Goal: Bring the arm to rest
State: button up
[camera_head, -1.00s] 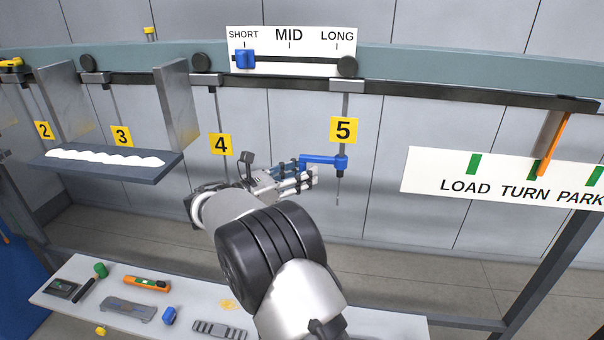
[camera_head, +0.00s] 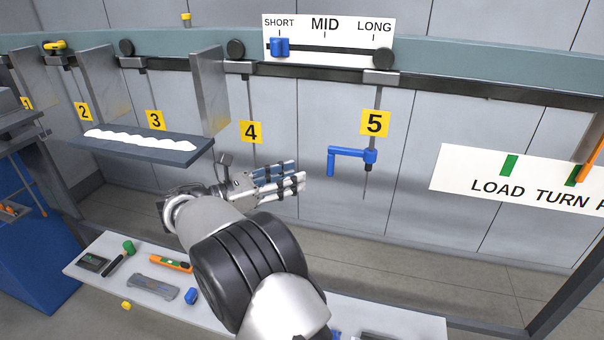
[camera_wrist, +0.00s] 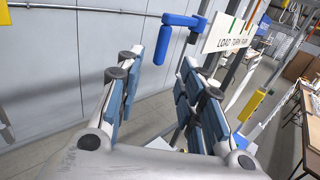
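My gripper (camera_head: 298,176) is stretched out in front of the wall panels, below the label 4 and left of the blue crank handle (camera_head: 350,157). In the wrist view the fingers of my gripper (camera_wrist: 155,75) stand apart with nothing between them. The blue handle also shows in the wrist view (camera_wrist: 177,24), beyond the fingertips. It hangs on a thin rod under the label 5 (camera_head: 375,123), apart from my gripper.
A grey tray (camera_head: 180,156) with a white strip hangs at the left. A bench (camera_head: 215,305) with several tools lies below. A LOAD TURN PARK sign (camera_head: 470,168) is at the right. A rail (camera_head: 450,92) with a SHORT MID LONG scale (camera_head: 325,60) runs above.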

dwell(0.3)
jog(key=s+d+f+m+g+y+b, duration=0.2)
jog(key=s+d+f+m+b, duration=0.1)
jog(key=s+d+b, duration=0.3)
jog(key=s+d+f+m+g+y+b, duration=0.2)
jog(key=s+d+f+m+g+b, duration=0.15)
jog(key=d, duration=0.55)
jog(key=s+d+f+m+g+y+b, duration=0.2)
jog(key=s+d+f+m+b, duration=0.15)
jog(key=d, duration=0.35)
jog(key=s+f+m+t+y+b, duration=0.2)
jog(key=s+f+m+y+b, duration=0.7)
jog(key=s+f+m+b, duration=0.5)
jog(key=s+f+b, duration=0.1)
jog(key=s+f, duration=0.5)
jog(key=s, duration=0.3)
jog(key=shift+s+m, duration=0.3)
jog(key=shift+s, duration=0.05)
